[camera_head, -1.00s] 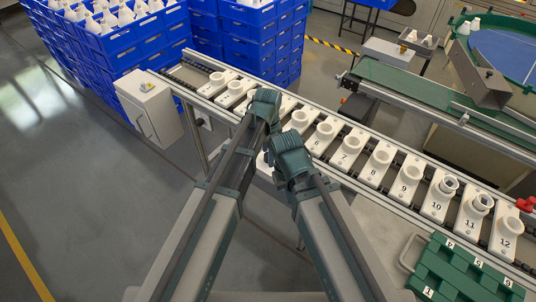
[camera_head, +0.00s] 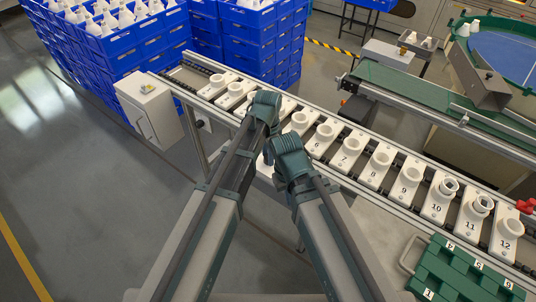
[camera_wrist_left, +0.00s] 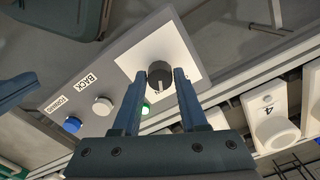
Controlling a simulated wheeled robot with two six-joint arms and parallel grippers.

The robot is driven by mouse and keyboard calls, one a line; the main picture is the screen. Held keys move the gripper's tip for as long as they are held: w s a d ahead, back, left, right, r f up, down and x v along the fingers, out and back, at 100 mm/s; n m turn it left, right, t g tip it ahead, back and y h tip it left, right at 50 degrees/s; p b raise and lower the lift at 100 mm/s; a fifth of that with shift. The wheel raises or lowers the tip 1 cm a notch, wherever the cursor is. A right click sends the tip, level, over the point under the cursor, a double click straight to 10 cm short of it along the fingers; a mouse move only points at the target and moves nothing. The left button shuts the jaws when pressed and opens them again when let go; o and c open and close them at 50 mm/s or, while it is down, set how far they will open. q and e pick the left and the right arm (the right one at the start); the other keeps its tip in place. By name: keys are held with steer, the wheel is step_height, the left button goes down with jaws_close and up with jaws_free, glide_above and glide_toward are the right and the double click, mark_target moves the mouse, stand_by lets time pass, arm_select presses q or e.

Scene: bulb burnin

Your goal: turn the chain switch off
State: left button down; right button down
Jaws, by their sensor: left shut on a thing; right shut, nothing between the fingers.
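The chain switch is a dark round knob (camera_wrist_left: 159,70) on a white plate, fixed to a grey control panel (camera_wrist_left: 115,60). My left gripper (camera_wrist_left: 160,82) is shut on the knob, one finger on each side of it. Part of a label, looking like "N", shows between the fingers; the rest of it is hidden. A green lamp (camera_wrist_left: 146,108) shows beside the left finger. In the head view my left gripper (camera_head: 266,104) is at the conveyor's near side and hides the panel. My right gripper (camera_head: 291,155) is shut and empty, just below and to the right.
The panel also has a white button (camera_wrist_left: 103,106) by "BACK" and a blue button (camera_wrist_left: 72,125) by a second label. The conveyor (camera_head: 350,180) carries numbered white socket blocks. A green case (camera_head: 465,275) lies at lower right. Blue crates (camera_head: 125,55) stand at upper left.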

arm_select(q)
steer(key=n, duration=0.6)
steer(key=shift+n, duration=3)
steer(key=shift+c, duration=2.2)
jaws_free()
step_height(320, 180, up, 14)
steer(key=p, duration=1.4)
